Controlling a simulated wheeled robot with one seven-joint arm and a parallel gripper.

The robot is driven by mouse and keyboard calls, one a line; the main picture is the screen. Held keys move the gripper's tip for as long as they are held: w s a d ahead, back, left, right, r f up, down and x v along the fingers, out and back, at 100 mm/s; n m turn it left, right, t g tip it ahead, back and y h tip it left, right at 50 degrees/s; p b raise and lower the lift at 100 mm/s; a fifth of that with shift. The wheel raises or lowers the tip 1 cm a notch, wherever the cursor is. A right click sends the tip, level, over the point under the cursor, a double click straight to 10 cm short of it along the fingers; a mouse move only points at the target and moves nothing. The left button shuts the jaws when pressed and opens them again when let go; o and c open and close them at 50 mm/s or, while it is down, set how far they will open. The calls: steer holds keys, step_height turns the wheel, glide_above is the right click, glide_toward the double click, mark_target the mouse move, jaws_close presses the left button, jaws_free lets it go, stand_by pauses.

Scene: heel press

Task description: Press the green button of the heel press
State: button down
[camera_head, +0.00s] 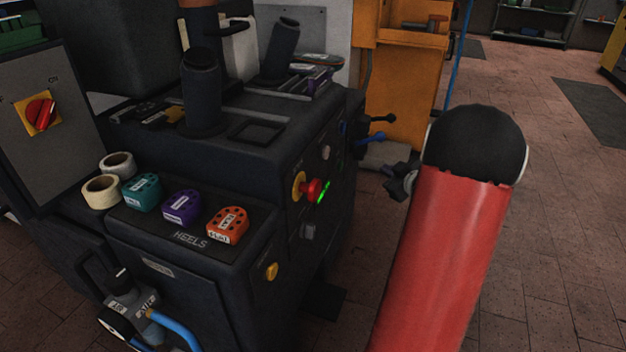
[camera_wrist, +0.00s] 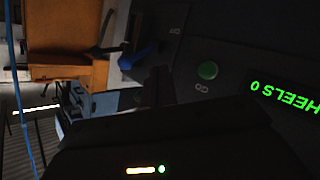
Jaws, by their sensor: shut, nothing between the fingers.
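The heel press (camera_head: 285,150) is a dark machine in the middle of the head view. In the wrist view, its green button (camera_wrist: 208,70), marked GO, sits on a dark panel beside a green lit HEELS 0 display (camera_wrist: 285,97). In the head view, a pale round button (camera_head: 326,152) shows above a red stop knob (camera_head: 314,190), but its colour is unclear. My gripper (camera_head: 392,179) is small and partly hidden by my red arm. It is shut and empty, in front of the panel and apart from it.
Black and blue levers (camera_head: 378,118) stick out beyond the panel, near an orange cabinet (camera_head: 400,90). Floor (camera_head: 540,200) is clear at right.

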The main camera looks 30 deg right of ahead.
mark_target(340, 166)
steer(key=shift+s+a+f+y, duration=0.15)
steer(key=shift+s+a+f, duration=0.05)
steer(key=shift+f, duration=0.2)
steer(key=shift+s+a+f+y, duration=0.15)
steer(key=shift+a+f, duration=0.05)
steer(key=shift+f, duration=0.15)
steer(key=w+a+b, duration=0.2)
steer(key=w+a, duration=0.3)
steer(key=w, duration=0.1)
steer(key=shift+w+a+b, duration=0.35)
steer(key=shift+w+b, duration=0.05)
steer(key=shift+w+a, duration=0.1)
stand_by(1.6)
steer(key=shift+w+a, duration=0.15)
steer(key=shift+w, duration=0.05)
